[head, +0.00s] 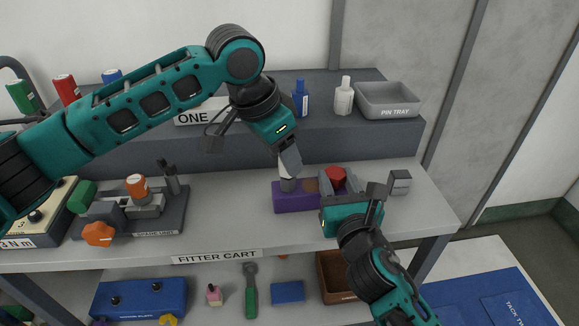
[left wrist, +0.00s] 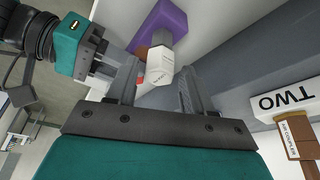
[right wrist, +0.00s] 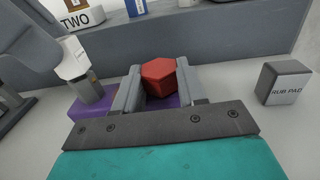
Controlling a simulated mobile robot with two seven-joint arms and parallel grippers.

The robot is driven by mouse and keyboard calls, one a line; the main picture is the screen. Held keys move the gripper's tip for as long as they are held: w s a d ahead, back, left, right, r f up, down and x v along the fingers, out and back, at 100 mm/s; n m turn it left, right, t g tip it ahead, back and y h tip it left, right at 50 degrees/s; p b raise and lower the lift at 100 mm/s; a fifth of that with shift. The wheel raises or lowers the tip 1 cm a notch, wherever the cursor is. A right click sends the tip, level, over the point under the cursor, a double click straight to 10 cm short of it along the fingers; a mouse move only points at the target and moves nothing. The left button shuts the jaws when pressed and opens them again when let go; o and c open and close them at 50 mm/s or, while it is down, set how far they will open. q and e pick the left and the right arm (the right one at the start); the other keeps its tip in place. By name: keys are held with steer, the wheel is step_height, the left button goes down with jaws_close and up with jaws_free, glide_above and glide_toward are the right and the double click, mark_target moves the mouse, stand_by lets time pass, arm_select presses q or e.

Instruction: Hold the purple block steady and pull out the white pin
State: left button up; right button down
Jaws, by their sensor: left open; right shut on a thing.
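The purple block (head: 292,198) lies on the cart's upper top; it also shows in the left wrist view (left wrist: 172,22). The white pin (left wrist: 159,66) stands up from the block's left part, with a grey collar at its foot. My left gripper (head: 289,163) is open over it, a finger on either side, and partly hides it in the head view. My right gripper (right wrist: 163,90) is at the block's right part, shut on a red hexagonal piece (right wrist: 162,77) that sits on the block. Whether its fingers also touch the block is hard to tell.
The grey pin tray (head: 388,101) stands on the raised back shelf, beside a white bottle (head: 343,97) and a blue bottle (head: 300,98). A small grey rub pad (head: 400,182) sits right of the block. A spare-unit fixture (head: 140,205) stands at left.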

arm_select(q)
steer(key=shift+x, duration=0.75)
steer(key=shift+c, duration=0.2)
jaws_close()
steer(key=shift+r, duration=0.4)
steer(key=shift+r, duration=0.3)
steer(key=shift+r, duration=3.1)
